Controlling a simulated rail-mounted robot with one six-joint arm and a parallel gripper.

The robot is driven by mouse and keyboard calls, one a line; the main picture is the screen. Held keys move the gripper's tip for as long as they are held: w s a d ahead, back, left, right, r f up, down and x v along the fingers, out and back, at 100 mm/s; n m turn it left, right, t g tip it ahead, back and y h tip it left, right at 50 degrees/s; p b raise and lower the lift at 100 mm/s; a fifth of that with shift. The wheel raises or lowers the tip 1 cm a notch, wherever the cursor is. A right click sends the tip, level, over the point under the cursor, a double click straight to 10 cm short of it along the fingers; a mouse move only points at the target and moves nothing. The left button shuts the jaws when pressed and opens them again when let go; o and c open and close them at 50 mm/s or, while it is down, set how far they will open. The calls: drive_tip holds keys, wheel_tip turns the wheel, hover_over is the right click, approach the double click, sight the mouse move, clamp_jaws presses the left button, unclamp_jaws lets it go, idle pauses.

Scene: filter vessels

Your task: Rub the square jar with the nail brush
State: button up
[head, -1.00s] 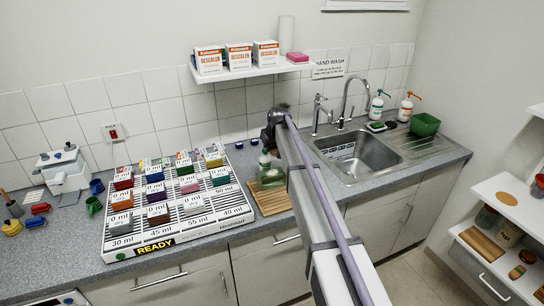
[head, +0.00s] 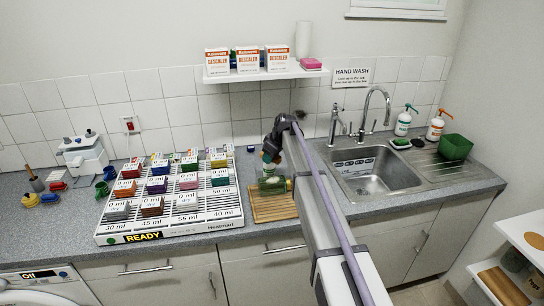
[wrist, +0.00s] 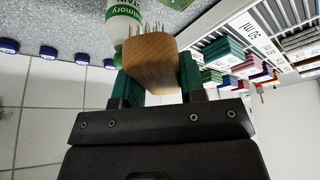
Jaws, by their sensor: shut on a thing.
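My gripper (head: 270,156) is shut on the nail brush, a wooden block (wrist: 152,62) that shows between its green fingertips in the wrist view (wrist: 152,88). The bristles face away from my gripper. A greenish, see-through jar (head: 272,186), seemingly the square jar, is on the wooden board (head: 274,208), just below my gripper in the head view. I cannot tell if brush and jar touch. A white bottle with a green label (wrist: 124,17) is close beside the brush in the wrist view.
A sloped white rack (head: 216,216) with several small coloured boxes stands left of the board. The sink (head: 372,172) is to the right. A shelf with descaler boxes (head: 247,60) hangs above. Several blue caps (wrist: 48,52) stand along the wall.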

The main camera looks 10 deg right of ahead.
sight(273, 177)
drive_tip(key=shift+d+f+b, duration=0.2)
drive_tip(key=shift+f+b, duration=0.4)
drive_tip(key=shift+f, duration=0.15)
wheel_tip(273, 177, down, 6)
drive_tip(key=b, duration=0.6)
drive_tip(key=shift+s, duration=1.85)
drive_tip(key=shift+w, duration=2)
drive_tip(key=shift+s+d, duration=0.1)
drive_tip(key=shift+d, duration=0.05)
drive_tip(key=shift+s+d+r, duration=0.1)
drive_tip(key=shift+s+d, duration=0.05)
drive_tip(key=shift+s, duration=0.5)
drive_tip(key=shift+s+d, duration=0.15)
drive_tip(key=shift+s, duration=1.2)
drive_tip(key=shift+w, duration=1.8)
drive_tip(key=shift+w+r+p, duration=0.15)
drive_tip(key=shift+w+p, duration=0.15)
drive_tip(key=shift+p, duration=0.05)
wheel_tip(273, 177, up, 7)
drive_tip(key=p, duration=0.7)
drive_tip(key=shift+s+r, duration=0.1)
drive_tip(key=shift+r, duration=0.05)
